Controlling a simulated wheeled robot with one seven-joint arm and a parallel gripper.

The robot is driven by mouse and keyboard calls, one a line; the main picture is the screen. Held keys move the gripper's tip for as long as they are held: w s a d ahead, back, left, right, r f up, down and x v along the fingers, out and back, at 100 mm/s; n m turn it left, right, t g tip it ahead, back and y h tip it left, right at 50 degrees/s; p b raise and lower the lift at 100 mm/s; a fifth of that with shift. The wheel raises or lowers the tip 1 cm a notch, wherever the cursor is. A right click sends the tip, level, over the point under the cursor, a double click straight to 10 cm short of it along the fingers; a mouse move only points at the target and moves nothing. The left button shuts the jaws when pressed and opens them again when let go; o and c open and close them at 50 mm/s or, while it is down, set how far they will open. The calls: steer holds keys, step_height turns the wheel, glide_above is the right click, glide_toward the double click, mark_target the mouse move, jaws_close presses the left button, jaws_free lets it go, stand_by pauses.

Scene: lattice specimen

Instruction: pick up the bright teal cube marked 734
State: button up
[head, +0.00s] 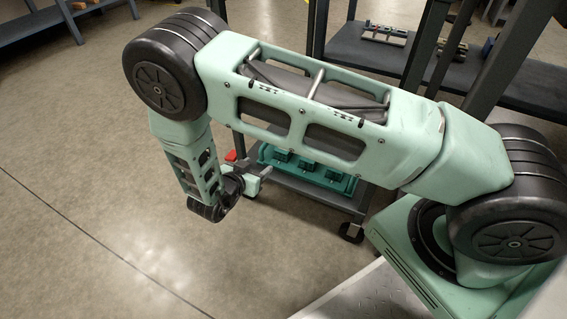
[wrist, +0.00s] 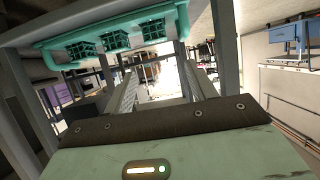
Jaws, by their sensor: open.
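Several teal lattice cubes show on a teal tray (head: 330,183) on the lower shelf of a dark cart, partly behind my arm in the head view. In the wrist view the tray (wrist: 58,67) is at the upper left, with a left cube (wrist: 80,49), a middle cube (wrist: 115,40) and a right cube (wrist: 153,30). No marking is readable, so I cannot tell which cube is 734. My gripper (head: 256,178) is just left of the tray in the head view. In the wrist view my gripper (wrist: 160,76) has its two fingers apart, with nothing between them.
A red object (head: 231,156) shows by my gripper. The cart shelf (head: 300,186) and its posts are close on the right. A dark shelf (head: 480,75) with small items stands behind. The concrete floor (head: 80,180) at left is clear.

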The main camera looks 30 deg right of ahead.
steer(key=b, duration=0.6)
glide_toward(281, 151)
steer(key=x, duration=0.5)
steer(key=shift+w+f, duration=0.15)
steer(key=shift+w+d, duration=0.25)
steer(key=shift+d, duration=0.1)
steer(key=b+x, duration=0.3)
steer(key=x, duration=0.1)
steer(key=shift+s+d+f+b, duration=0.1)
steer(key=shift+d+f+b, duration=0.1)
steer(key=shift+f+b, duration=0.15)
steer(key=shift+w+d+f, duration=0.1)
steer(key=shift+w+d, duration=0.1)
steer(key=shift+d, duration=0.15)
steer(key=c, duration=0.7)
